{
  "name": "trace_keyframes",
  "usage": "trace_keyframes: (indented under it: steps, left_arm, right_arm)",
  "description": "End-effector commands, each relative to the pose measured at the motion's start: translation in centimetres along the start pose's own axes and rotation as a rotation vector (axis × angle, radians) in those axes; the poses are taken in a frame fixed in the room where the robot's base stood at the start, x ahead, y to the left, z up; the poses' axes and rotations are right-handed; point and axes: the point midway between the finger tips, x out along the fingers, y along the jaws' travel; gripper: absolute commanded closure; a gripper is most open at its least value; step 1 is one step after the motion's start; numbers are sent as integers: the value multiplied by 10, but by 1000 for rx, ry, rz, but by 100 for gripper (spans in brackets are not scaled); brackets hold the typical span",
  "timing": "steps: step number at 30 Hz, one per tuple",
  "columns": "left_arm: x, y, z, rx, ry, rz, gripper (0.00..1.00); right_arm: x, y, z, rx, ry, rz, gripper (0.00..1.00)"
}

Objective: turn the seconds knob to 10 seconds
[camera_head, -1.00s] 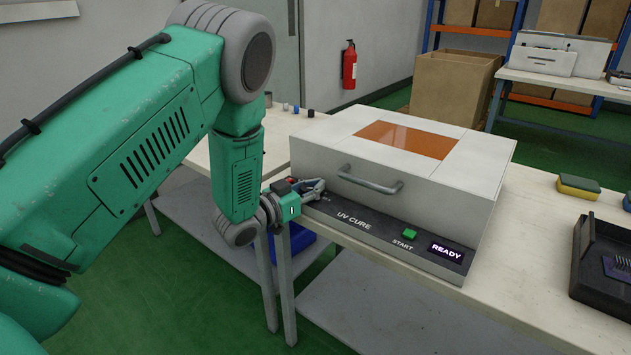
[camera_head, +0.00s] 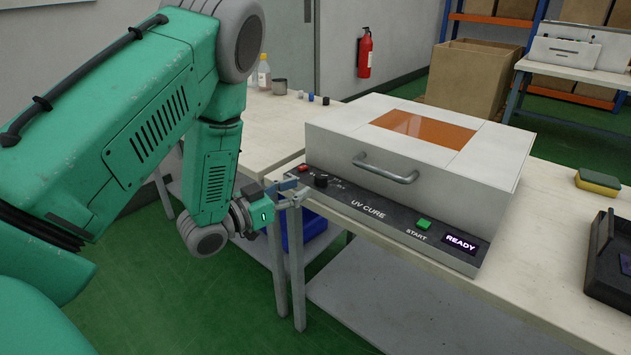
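The UV cure box (camera_head: 420,150) stands on the bench with its lid down. On the left of its dark front panel (camera_head: 385,218) is a small black knob (camera_head: 321,181); I take it for the seconds knob. Its marks are too small to read, so its setting cannot be told. My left gripper (camera_head: 291,193) is just left of the knob, off the panel's left end and apart from the knob. Its fingers look spread, with nothing between them. My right gripper is out of view.
A red button (camera_head: 303,169) sits left of the knob. A green START button (camera_head: 423,223) and a lit display reading READY (camera_head: 460,243) are at the panel's right.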

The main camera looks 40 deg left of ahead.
Motion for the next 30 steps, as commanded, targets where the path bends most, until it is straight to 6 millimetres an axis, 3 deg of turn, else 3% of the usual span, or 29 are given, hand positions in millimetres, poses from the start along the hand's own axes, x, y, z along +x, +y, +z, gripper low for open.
trace_keyframes:
  steps: [6,15,17,18,20,23,27,30]
  left_arm:
    - [-22,0,1,-1,-1,0,70]
    - [-24,0,1,0,-1,1,70]
    - [-24,0,2,0,-5,0,54]
    - [-24,2,5,-2,-18,-3,54]
    - [-24,7,18,-6,-66,-15,54]
    - [-27,21,56,-20,-213,-50,54]
    - [-46,48,115,-43,-456,-99,54]
    - [-65,64,147,-58,-605,-124,54]
  right_arm:
    - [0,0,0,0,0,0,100]
    - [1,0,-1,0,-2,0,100]
    - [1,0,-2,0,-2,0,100]
    - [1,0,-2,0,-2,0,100]
    - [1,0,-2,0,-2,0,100]
    - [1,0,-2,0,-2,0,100]
    - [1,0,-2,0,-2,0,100]
    - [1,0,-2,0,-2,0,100]
